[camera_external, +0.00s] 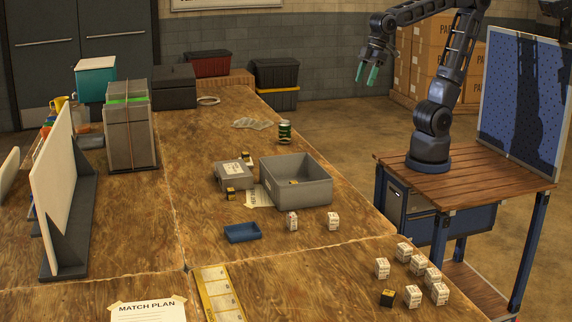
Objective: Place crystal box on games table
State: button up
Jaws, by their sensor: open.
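My gripper (367,74) is open and empty, with teal fingertips, raised high at the upper right, apart from everything on the tables. No thing here is clearly marked as the crystal box. Several small white printed boxes stand on the long wooden table (200,190): two in the middle (292,221) and a cluster at the front right (413,296). Small black-and-yellow boxes sit by a grey lidded case (235,175), inside an open grey bin (309,190), and among the front white boxes (387,298). I cannot tell which surface is the games table.
A blue tray (242,233), a dark green can (285,132) and a yellow-edged strip (219,295) lie on the table. A white upright panel (53,190) and a tall grey box (131,140) stand left. My arm's wooden stand (480,180) is at right.

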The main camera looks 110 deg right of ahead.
jog(key=s+d+f+m, duration=0.1)
jog(key=s+d+f, duration=0.1)
jog(key=s+d, duration=0.4)
jog(key=s, duration=0.5)
jog(key=shift+s+f+m+t+h, duration=0.15)
jog(key=shift+f+m+t+h, duration=0.15)
jog(key=shift+m, duration=0.1)
